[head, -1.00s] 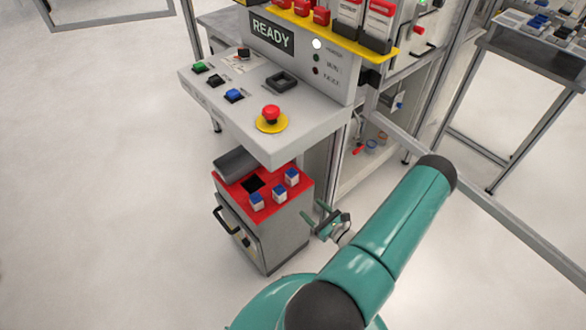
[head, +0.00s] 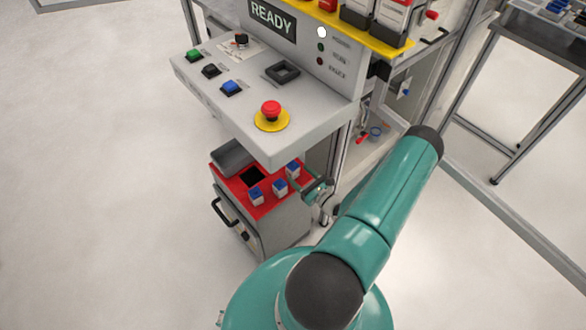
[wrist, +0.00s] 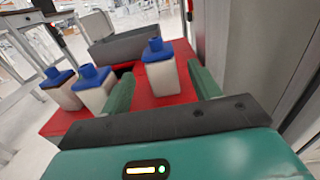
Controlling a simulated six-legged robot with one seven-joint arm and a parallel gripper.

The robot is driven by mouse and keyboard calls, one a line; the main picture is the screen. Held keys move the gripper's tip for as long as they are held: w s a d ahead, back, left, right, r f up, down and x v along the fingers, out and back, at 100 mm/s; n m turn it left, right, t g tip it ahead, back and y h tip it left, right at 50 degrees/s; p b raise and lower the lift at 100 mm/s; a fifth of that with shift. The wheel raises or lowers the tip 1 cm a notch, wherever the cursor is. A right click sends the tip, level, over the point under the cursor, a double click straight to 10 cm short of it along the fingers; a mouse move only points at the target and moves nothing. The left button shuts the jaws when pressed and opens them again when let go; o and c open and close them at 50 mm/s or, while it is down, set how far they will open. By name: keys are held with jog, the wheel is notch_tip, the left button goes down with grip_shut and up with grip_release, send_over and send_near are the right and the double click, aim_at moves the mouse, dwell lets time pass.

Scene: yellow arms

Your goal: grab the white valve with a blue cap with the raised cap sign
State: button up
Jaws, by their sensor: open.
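Three white valves with blue caps stand upright on the red top (head: 230,184) of a grey cabinet. In the head view they are the front left valve (head: 256,197), the middle valve (head: 280,187) and the back right valve (head: 293,168). My gripper (head: 305,188) is at the cabinet's right edge, close to the back right valve. In the wrist view my gripper (wrist: 160,78) is open, and one valve (wrist: 163,77) stands beyond and between its fingers, not clasped. Two other valves (wrist: 97,95) (wrist: 63,95) stand left of the left finger. Each cap shows a small raised knob; I cannot make out any sign.
A grey control panel (head: 220,105) with a red emergency button (head: 271,110) overhangs the cabinet. A grey open bin (wrist: 150,47) lies behind the valves in the wrist view. A grey wall (wrist: 245,45) stands close on the right.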

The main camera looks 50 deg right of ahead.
aim_at(290, 165)
jog(key=w, duration=0.6)
jog(key=shift+w+d+r, duration=0.15)
jog(key=shift+w+d, duration=0.1)
jog(key=shift+d, duration=0.1)
jog(key=c, duration=1.1)
